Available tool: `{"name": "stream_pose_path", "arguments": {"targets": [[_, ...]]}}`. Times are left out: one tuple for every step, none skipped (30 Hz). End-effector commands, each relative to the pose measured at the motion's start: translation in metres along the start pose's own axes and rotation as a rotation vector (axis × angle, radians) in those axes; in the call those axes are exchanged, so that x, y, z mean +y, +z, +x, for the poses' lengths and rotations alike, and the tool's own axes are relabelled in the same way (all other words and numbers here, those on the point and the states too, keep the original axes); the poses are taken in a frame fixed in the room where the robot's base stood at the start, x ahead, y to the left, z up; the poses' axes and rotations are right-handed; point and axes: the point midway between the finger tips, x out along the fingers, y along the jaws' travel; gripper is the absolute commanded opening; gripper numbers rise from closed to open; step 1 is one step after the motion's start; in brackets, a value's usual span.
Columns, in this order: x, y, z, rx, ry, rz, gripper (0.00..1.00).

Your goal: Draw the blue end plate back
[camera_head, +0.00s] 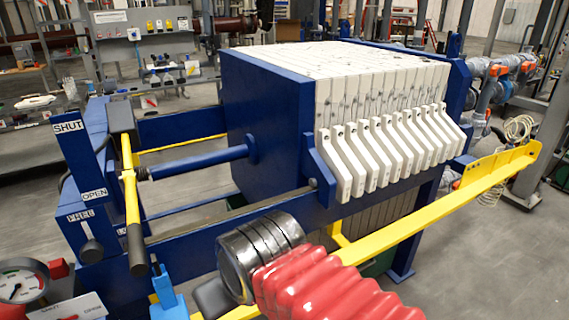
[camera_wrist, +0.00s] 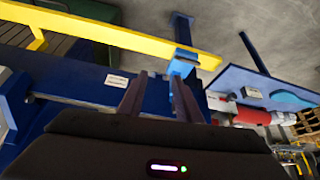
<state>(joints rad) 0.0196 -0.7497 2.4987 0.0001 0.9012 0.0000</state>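The blue end plate (camera_head: 262,112) stands upright against the pack of white filter plates (camera_head: 360,75), with no gap visible between them. A blue rod (camera_head: 195,162) runs from its left face to the press's left end. There a yellow lever (camera_head: 131,190) with black ends stands beside a blue post (camera_head: 78,160) marked SHUT above and OPEN below. The black handle end (camera_head: 137,250) points down. My gripper (camera_wrist: 158,92) shows in the wrist view with its two fingers apart and nothing between them. In the head view my red-sleeved arm and black wrist hide the fingers.
A yellow rail (camera_head: 440,215) runs along the press's near side, close to my arm. A dial gauge (camera_head: 22,283) and a light blue fitting (camera_head: 167,298) sit at lower left. The wrist view shows a yellow bar (camera_wrist: 110,33) and a blue post (camera_wrist: 182,30) beyond the fingers.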

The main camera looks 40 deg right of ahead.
Motion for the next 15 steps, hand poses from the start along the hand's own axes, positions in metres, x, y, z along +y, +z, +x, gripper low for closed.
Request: {"name": "stream_pose_path", "arguments": {"targets": [[0.006,0.001,0.002,-0.006,0.010,0.018,0.31],[0.009,0.001,0.003,-0.012,0.016,0.030,0.31],[0.015,0.002,0.006,-0.023,0.025,0.047,0.31],[0.020,0.003,0.009,-0.034,0.032,0.063,0.31],[0.025,0.005,0.012,-0.046,0.041,0.080,0.31],[0.033,0.007,0.017,-0.063,0.052,0.105,0.31],[0.039,0.009,0.020,-0.077,0.061,0.125,0.31],[0.045,0.010,0.023,-0.091,0.069,0.145,0.31],[0.054,0.013,0.028,-0.110,0.081,0.171,0.31],[0.060,0.015,0.031,-0.125,0.090,0.189,0.31],[0.067,0.017,0.034,-0.139,0.100,0.207,0.31],[0.077,0.021,0.038,-0.159,0.114,0.230,0.31],[0.084,0.023,0.041,-0.172,0.125,0.247,0.31],[0.092,0.025,0.044,-0.184,0.137,0.262,0.31],[0.103,0.027,0.048,-0.197,0.154,0.281,0.31]]}}
